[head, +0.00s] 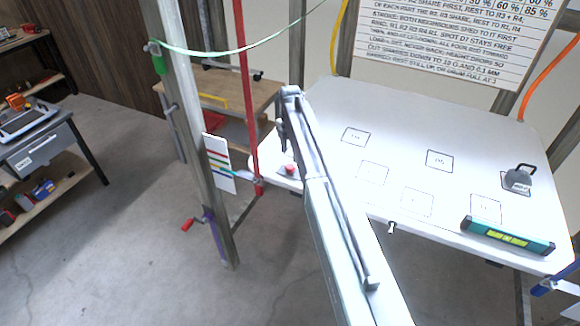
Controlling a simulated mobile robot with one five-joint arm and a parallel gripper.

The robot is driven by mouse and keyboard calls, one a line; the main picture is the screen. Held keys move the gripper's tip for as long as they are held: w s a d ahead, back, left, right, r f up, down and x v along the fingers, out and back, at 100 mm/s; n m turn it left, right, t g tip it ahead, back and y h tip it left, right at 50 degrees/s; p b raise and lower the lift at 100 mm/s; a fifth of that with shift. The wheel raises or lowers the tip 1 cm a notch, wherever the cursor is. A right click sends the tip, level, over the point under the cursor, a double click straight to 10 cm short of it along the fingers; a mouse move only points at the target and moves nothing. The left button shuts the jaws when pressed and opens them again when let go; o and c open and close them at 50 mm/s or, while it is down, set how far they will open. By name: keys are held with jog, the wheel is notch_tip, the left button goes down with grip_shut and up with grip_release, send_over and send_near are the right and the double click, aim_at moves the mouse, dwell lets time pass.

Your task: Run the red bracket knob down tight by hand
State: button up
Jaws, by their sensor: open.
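A small red knob (290,169) sits at the left edge of the white panel (330,100), on what looks like a small pale bracket. How far down it is run cannot be told at this size. My arm reaches up from the bottom of the head view, and my gripper (283,140) is at its far end, pointing down. It appears just above and left of the red knob in the picture, with nothing seen in it. The gap in depth between gripper and knob is unclear. My arm covers part of the panel right of the knob.
A metal post (185,110) with a red crank handle (187,225) stands left of the panel, beside a red vertical strap (245,90). A dark weight (518,178) and a green level (508,236) rest on the panel's right side. Open floor lies left.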

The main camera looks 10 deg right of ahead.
aim_at(290, 166)
notch_tip(290, 166, down, 8)
jog(key=b, duration=0.6)
jog(key=shift+r+b, duration=0.25)
jog(key=shift+b, duration=0.1)
jog(key=shift+r, duration=0.15)
jog(key=shift+c, duration=0.3)
jog(key=c, duration=1)
jog(key=shift+d, duration=0.1)
grip_shut()
jog(key=shift+m, duration=0.4)
